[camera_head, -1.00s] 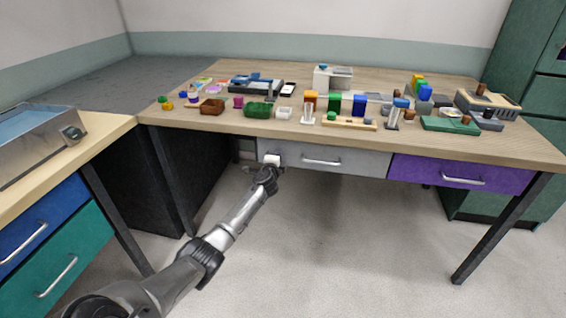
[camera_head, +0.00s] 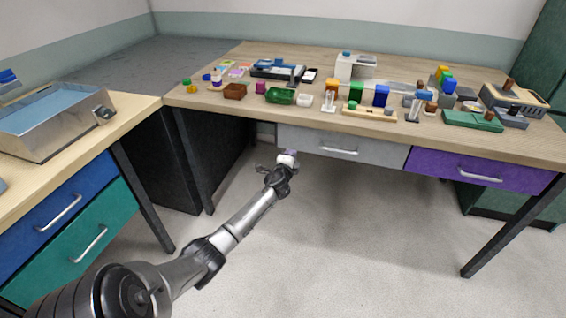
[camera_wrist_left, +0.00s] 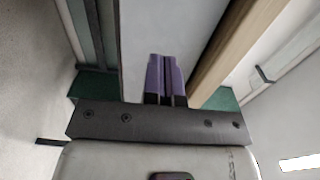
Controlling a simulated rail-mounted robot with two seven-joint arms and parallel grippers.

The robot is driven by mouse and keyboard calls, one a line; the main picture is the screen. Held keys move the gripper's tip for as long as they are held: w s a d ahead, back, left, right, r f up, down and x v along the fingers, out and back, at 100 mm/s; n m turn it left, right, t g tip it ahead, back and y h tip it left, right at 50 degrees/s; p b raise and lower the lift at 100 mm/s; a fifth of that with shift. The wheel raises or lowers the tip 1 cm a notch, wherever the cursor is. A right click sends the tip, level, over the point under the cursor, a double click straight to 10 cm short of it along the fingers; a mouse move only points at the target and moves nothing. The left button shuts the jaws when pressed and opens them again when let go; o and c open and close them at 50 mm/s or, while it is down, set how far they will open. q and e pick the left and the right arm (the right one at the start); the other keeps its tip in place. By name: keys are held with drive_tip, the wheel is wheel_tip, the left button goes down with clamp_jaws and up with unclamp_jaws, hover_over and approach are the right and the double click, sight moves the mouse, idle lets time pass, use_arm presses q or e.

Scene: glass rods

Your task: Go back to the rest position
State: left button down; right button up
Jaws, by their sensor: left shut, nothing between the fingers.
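My left gripper (camera_head: 287,158) is in front of the desk, just below the table edge and by the left end of the grey drawer (camera_head: 312,143). In the left wrist view its two purple fingers (camera_wrist_left: 166,72) are together with nothing between them. They overlap a pale grey panel in that picture; I cannot tell how far they are from it. The grey drawer looks shut. My right gripper is not in view.
The wooden desk (camera_head: 225,103) carries several small blocks, trays and devices. A purple drawer (camera_head: 430,160) is at right. A side bench (camera_head: 130,103) with a metal bath (camera_head: 65,135) stands at left. Open floor (camera_head: 350,240) lies below the desk.

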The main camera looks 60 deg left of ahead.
use_arm(q)
drive_tip(key=p+v, duration=0.2)
drive_tip(key=v, duration=0.4)
drive_tip(key=shift+r, duration=0.35)
drive_tip(key=shift+d, duration=0.1)
drive_tip(key=shift+s, duration=0.1)
